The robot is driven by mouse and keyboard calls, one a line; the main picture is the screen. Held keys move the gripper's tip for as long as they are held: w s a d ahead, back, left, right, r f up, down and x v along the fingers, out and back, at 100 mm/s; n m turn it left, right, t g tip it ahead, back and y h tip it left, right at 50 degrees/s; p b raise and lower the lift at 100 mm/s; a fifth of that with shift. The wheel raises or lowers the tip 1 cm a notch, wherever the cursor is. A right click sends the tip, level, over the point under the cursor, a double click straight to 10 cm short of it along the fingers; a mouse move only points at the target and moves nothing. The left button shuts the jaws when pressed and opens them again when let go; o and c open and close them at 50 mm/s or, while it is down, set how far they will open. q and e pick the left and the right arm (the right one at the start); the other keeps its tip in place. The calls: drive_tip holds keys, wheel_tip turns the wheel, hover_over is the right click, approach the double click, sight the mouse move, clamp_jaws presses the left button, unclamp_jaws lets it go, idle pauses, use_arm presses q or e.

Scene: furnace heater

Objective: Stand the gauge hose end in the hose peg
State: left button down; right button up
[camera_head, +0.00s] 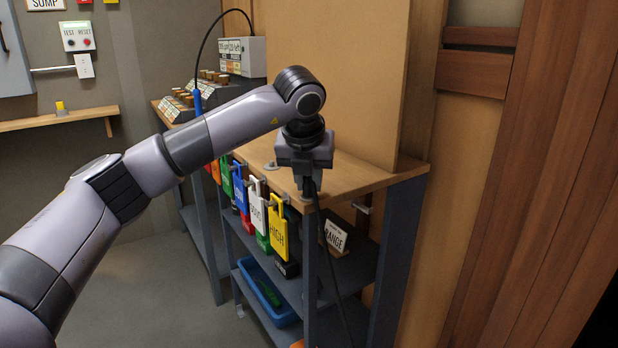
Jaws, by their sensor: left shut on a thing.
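My left gripper (307,188) points down at the front right corner of the wooden-topped bench (350,175). It is shut on the end of a black hose, the gauge hose (328,250), which hangs from it down past the shelves to the bottom of the view. The hose end itself is mostly hidden between the fingers. I cannot pick out the hose peg for sure; a small grey fitting (271,166) lies on the bench top left of the gripper. My right gripper is out of view.
Coloured tags, including a yellow HIGH tag (278,228) and a white one (257,207), hang along the bench's front edge. Below are a RANGE sign (335,236) and a blue bin (262,290). A tall wooden panel (340,75) rises behind the bench top.

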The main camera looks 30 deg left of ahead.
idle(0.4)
use_arm(q)
drive_tip(key=c, duration=0.9)
unclamp_jaws()
drive_tip(key=v, duration=0.7)
drive_tip(key=shift+p, duration=0.35)
